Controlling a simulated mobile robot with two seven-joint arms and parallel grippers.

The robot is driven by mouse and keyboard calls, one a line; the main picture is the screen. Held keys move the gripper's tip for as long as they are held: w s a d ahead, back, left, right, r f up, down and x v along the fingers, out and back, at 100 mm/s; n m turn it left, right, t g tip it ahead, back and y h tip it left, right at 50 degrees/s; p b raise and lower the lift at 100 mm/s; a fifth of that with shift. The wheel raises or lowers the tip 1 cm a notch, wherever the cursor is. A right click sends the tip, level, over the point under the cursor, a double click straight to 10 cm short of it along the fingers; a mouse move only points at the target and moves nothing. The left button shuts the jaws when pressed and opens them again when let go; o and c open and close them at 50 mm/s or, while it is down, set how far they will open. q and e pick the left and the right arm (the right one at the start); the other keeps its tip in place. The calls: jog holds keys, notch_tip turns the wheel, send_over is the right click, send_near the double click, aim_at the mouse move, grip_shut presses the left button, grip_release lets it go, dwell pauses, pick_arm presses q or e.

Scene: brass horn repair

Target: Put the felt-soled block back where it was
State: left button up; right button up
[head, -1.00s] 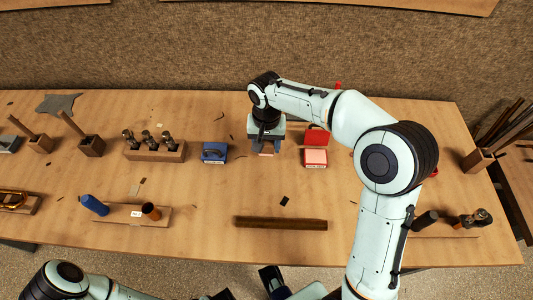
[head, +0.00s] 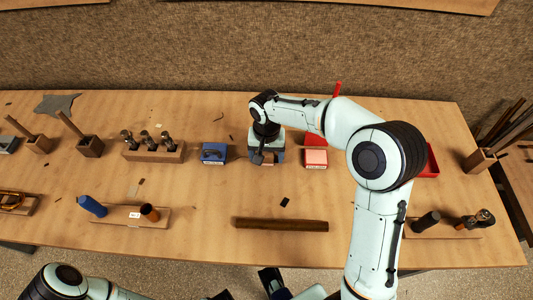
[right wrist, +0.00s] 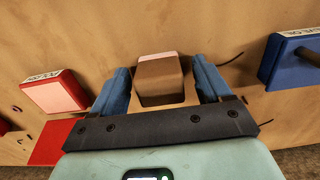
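The felt-soled block (right wrist: 160,82) is brown with a pale pink strip along its far edge. In the right wrist view it sits between the two blue fingers of my right gripper (right wrist: 162,85). A narrow gap shows on each side, so the fingers look open around it. In the head view my right gripper (head: 266,156) points down at the table and covers most of the block. My left gripper (head: 246,292) is at the bottom edge, away from the table and partly cut off; its opening is unclear.
A pink-topped red block (head: 315,158) stands just right of my right gripper, and a blue block (head: 214,152) to its left. A wooden holder (head: 155,152) with several metal pieces is further left. A dark wooden bar (head: 281,223) lies in front; the table between is mostly clear.

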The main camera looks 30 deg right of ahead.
notch_tip(320, 180, up, 12)
jog(key=p, duration=0.2)
jog(key=shift+r, duration=0.2)
jog(key=shift+f, duration=0.1)
dwell(0.6)
